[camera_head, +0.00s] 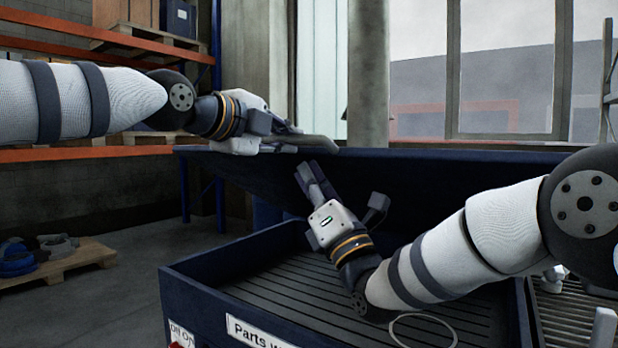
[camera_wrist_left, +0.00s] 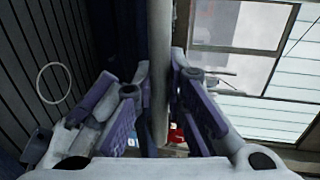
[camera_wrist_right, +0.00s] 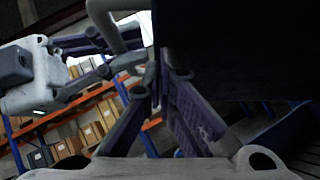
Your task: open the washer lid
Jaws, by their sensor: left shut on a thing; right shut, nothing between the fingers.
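The parts washer (camera_head: 205,310) is a dark blue basin with a ribbed floor and a "Parts w…" label. Its dark blue lid (camera_head: 420,180) stands raised above the basin at the back. My left gripper (camera_head: 298,141) is at the lid's upper edge, shut on a grey bar-like handle (camera_head: 322,142). The handle (camera_wrist_left: 160,70) runs between the fingers in the left wrist view. My right gripper (camera_head: 310,180) is shut and empty, pointing up in front of the lid, below the left gripper. In the right wrist view the lid (camera_wrist_right: 235,50) fills the upper right; contact is unclear.
A pale ring-shaped hose or loop (camera_head: 423,330) shows over the basin floor. Orange racks (camera_head: 130,37) with boxes stand at the back left. A pallet (camera_head: 60,264) with parts lies on the floor at left. A roller surface (camera_head: 570,318) adjoins the basin at right.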

